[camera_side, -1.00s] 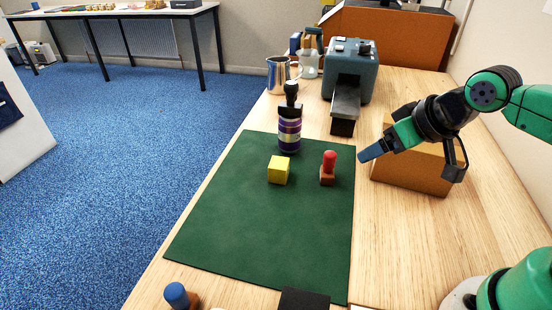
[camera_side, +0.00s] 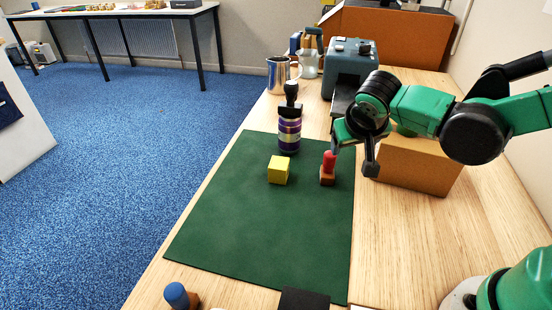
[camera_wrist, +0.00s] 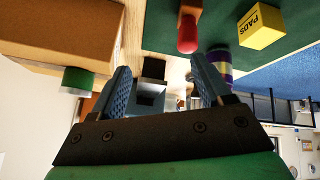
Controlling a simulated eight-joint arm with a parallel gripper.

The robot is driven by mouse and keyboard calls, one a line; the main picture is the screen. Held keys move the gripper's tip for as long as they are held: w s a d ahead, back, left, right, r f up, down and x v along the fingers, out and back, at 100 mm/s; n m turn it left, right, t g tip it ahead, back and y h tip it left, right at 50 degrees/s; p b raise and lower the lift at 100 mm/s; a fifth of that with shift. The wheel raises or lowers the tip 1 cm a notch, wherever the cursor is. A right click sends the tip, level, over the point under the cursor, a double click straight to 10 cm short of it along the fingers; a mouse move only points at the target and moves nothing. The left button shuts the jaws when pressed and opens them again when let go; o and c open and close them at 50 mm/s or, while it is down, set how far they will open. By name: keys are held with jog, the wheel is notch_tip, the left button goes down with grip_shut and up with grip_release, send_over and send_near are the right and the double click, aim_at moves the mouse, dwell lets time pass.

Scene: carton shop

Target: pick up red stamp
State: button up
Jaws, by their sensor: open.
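The red stamp (camera_side: 328,168) stands upright on the green mat, with a red handle on a brown wooden base. It also shows in the wrist view (camera_wrist: 187,33), at the top, beyond my fingertips and nearer the right finger. My gripper (camera_side: 336,145) is beside and just above the stamp's handle in the side view, partly hidden by my wrist. In the wrist view its two blue fingers (camera_wrist: 163,75) are spread with nothing held between them. I cannot tell whether a finger touches the handle.
A yellow cube (camera_side: 279,170) sits left of the stamp. A purple-banded can (camera_side: 289,135) with a black-handled stamp on top stands behind it. A cardboard box (camera_side: 418,168) is at the right, and a blue-grey machine (camera_side: 349,62) behind. The front mat (camera_side: 255,235) is clear.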

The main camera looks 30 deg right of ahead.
aim_at(328, 161)
jog(key=w+a+f+m+h, duration=0.1)
jog(key=m+h, duration=0.1)
jog(key=w+a+f+m+h, duration=0.1)
jog(key=f+m+h, duration=0.1)
jog(key=w+a+f+m+t+h, duration=0.1)
jog(key=m, duration=0.1)
jog(key=shift+w+a+f+h, duration=0.1)
jog(key=shift+a+f+h, duration=0.15)
jog(key=shift+f+h, duration=0.15)
jog(key=shift+a+f+m+t+h, duration=0.3)
jog(key=shift+f+m+t+h, duration=0.15)
jog(key=shift+m, duration=0.25)
jog(key=shift+d, duration=0.1)
jog(key=shift+x, duration=2.6)
jog(key=shift+d, duration=0.1)
grip_shut()
